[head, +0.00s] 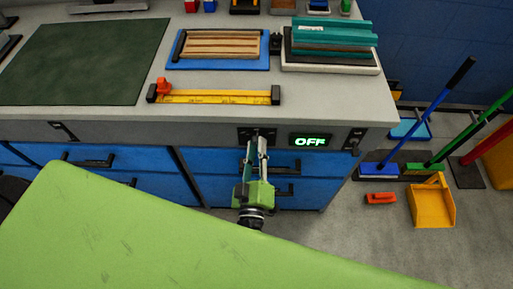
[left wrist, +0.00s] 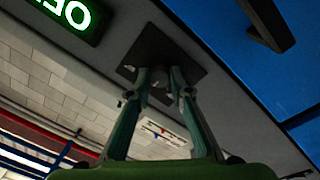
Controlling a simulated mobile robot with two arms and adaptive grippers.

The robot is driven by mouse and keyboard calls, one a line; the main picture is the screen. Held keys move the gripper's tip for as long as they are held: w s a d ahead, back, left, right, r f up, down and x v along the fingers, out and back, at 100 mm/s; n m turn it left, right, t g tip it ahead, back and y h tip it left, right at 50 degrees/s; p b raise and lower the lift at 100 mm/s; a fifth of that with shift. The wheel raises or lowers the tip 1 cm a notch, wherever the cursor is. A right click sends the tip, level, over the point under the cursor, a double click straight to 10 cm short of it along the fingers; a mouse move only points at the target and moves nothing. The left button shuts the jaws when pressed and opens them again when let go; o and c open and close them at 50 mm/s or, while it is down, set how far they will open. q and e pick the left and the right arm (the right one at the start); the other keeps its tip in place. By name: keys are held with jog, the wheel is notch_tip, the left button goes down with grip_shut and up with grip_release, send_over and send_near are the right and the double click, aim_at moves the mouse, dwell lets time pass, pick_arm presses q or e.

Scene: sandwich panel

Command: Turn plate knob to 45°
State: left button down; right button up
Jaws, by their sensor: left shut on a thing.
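A small dark knob (left wrist: 159,84) on a black square plate (left wrist: 152,50) is on the grey front panel under the worktop. In the head view its dark plate (head: 247,134) shows left of the green OFF display (head: 310,140), with the knob mostly hidden by my fingers. My left gripper (head: 256,144) reaches up to it. In the left wrist view its two fingers (left wrist: 160,80) are on either side of the knob, shut on it. The knob's angle cannot be read. My right gripper is not in view.
A second knob (head: 355,139) is right of the display. Blue drawers with dark handles (head: 285,190) lie below the panel. The worktop holds a green mat (head: 85,60), a yellow ruler (head: 215,97) and a blue tray (head: 258,63). Brooms and a yellow dustpan (head: 432,205) are at right.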

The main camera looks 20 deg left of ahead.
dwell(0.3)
pick_arm(q)
jog(key=c, duration=1.8)
grip_release()
jog(key=shift+s, duration=0.1)
jog(key=v, duration=1.2)
jog(key=shift+d+f, duration=0.1)
